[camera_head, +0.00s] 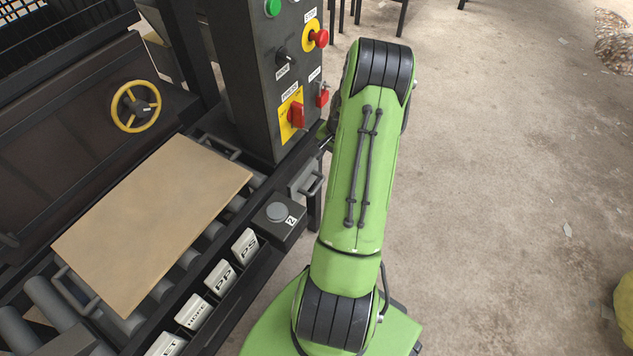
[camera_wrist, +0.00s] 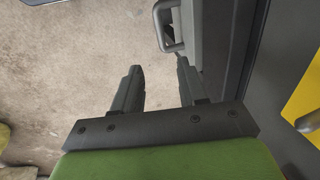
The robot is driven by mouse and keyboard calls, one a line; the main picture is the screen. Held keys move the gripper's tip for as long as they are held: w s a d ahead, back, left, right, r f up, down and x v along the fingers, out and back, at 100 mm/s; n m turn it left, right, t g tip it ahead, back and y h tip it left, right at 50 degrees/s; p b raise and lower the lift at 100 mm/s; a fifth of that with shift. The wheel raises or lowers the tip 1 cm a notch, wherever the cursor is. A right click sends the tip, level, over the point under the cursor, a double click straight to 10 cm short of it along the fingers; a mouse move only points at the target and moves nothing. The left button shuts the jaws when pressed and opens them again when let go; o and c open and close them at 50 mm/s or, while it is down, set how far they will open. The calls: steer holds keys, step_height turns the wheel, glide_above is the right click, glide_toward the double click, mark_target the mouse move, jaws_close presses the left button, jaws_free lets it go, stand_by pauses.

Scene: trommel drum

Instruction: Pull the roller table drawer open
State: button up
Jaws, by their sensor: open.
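The roller table drawer (camera_head: 303,178) is a small grey front with a bar handle (camera_head: 316,184), set in the table's right side below the control cabinet. In the wrist view the drawer's grey front (camera_wrist: 190,22) and its handle (camera_wrist: 160,30) show at the top, ahead of my fingertips. My gripper (camera_wrist: 158,68) is open and empty. The handle is nearer the right finger's line and not visibly touched by either finger. How far out the drawer stands is unclear. In the head view my green arm hides the gripper.
The roller table carries a tan board (camera_head: 155,220). A dark control cabinet (camera_head: 255,70) with red knobs rises beside the drawer. A button box (camera_head: 277,213) and several white labelled blocks (camera_head: 222,278) line the table's edge. The concrete floor (camera_head: 510,200) at right is mostly clear.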

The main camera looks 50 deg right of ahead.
mark_target(320, 184)
steer(key=w+f+b, duration=0.1)
steer(key=f, duration=0.3)
steer(key=f+b, duration=0.1)
steer(key=f, duration=0.3)
steer(key=w+f+b, duration=0.1)
steer(key=f+b, duration=0.1)
steer(key=f, duration=0.3)
steer(key=shift+w+a+f, duration=0.1)
steer(key=shift+w, duration=0.25)
steer(key=shift+c, duration=0.3)
jaws_close()
